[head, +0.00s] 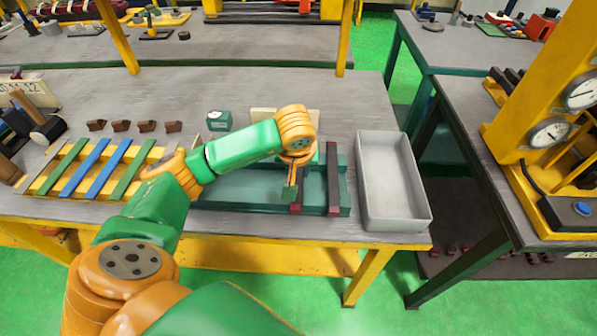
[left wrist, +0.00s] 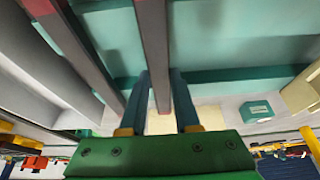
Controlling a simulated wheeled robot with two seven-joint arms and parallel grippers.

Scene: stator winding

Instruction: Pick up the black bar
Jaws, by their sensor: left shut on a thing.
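My left gripper (head: 291,188) is over the teal tray (head: 240,187) on the workbench. In the left wrist view the two blue-grey fingers (left wrist: 161,100) close on both sides of a black bar (left wrist: 153,45) with a reddish end. In the head view this bar (head: 297,206) is mostly hidden behind the gripper. A second dark bar (head: 333,180) with reddish ends lies in the tray just to the right. It also shows at the left of the left wrist view (left wrist: 72,45). I cannot tell whether the held bar touches the tray. My right gripper is not in view.
A grey open bin (head: 424,210) stands empty right of the tray. Blue, green and yellow strips (head: 85,168) lie in a rack at the left. Several brown blocks (head: 121,126) and a small green box (head: 218,120) stand behind. The bench's back middle is mostly clear.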

